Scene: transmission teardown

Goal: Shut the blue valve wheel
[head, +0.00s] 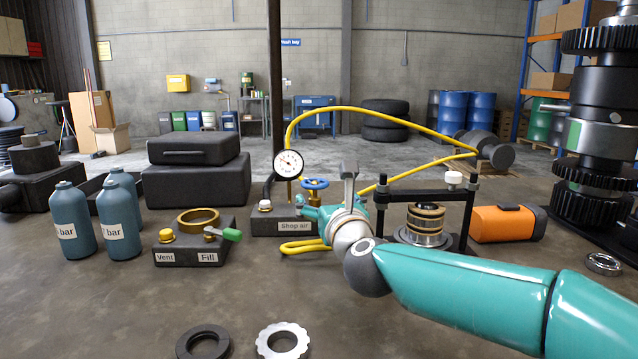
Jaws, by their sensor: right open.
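The blue valve wheel (316,183) sits on top of the dark block labelled "Shop air" (270,221), near the middle of the head view. Its spoked rim is visible and lies roughly flat. My right gripper (303,207) is open, just below the wheel in the picture, in front of the block's right part. The wrist hides part of the gripper and of the block. I cannot tell whether a finger touches the wheel or its stem. My left gripper is out of view.
A pressure gauge (288,164) stands left of the wheel. A yellow hose (350,111) arches behind it. The Vent/Fill block (190,252) and blue bottles (70,225) are at left. A black press frame (467,215) and orange case (507,224) are at right.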

